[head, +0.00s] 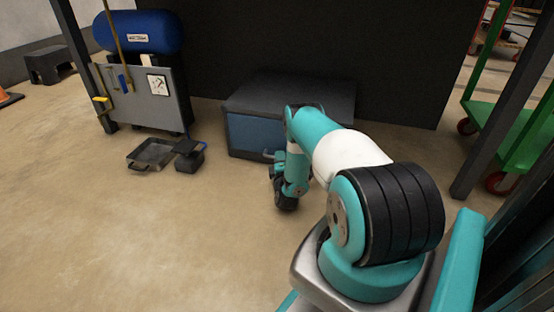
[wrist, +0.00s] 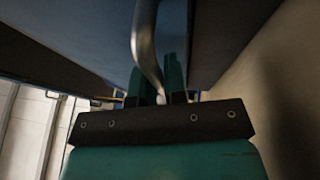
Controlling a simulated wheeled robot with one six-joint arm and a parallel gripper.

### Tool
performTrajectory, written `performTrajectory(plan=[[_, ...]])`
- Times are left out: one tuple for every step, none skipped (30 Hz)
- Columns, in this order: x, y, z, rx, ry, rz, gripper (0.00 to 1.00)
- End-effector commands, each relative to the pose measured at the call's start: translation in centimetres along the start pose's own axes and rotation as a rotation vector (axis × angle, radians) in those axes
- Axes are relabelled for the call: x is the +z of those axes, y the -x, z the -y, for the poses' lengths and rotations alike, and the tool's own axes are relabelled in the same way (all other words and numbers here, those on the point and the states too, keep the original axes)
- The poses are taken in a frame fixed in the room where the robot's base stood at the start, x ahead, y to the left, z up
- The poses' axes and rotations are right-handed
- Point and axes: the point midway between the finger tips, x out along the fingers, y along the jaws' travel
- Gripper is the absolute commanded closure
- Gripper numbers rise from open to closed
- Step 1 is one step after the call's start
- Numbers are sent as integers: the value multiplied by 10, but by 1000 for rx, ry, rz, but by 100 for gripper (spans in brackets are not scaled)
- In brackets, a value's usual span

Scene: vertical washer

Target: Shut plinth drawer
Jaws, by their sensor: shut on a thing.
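The plinth (head: 290,98) is a low dark grey box against the black wall in the head view. Its blue drawer front (head: 252,136) faces the open floor, partly hidden by my arm. How far the drawer stands out cannot be told. My gripper (wrist: 160,82) is at the drawer's handle (wrist: 144,38), a curved metal bar running down between the two teal fingers in the wrist view. The fingers are shut on the bar. The blue drawer front (wrist: 88,25) fills the upper wrist view. In the head view the grip is small and partly hidden by my wrist.
A grey stand (head: 143,96) with a blue tank (head: 138,32) is at left. A shallow tray (head: 151,154) and a small dark container (head: 189,159) lie before it. A green cart (head: 515,120) is at right. The floor at front left is clear.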

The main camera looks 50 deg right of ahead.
Motion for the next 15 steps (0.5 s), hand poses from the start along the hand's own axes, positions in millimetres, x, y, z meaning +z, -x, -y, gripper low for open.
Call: performTrajectory(plan=[[-3, -2, 0, -2, -3, -9, 100], [-3, -2, 0, -2, -3, -8, 100], [-2, -3, 0, -2, -2, -7, 100], [-1, -3, 0, -2, -2, -7, 85], [-1, -3, 0, -2, -2, -6, 78], [0, -3, 0, -2, -2, -5, 78], [1, -3, 0, -2, -2, -4, 78], [1, -3, 1, -2, -1, -3, 78], [2, -3, 1, -2, -1, -1, 78], [3, -3, 1, -2, -1, -1, 78], [3, -3, 1, -2, -1, 0, 78], [4, -3, 1, -1, 0, 1, 78], [4, -3, 1, -1, 0, 2, 78], [4, -3, 0, -2, 0, 2, 78], [5, -1, 0, -2, 1, 3, 78]])
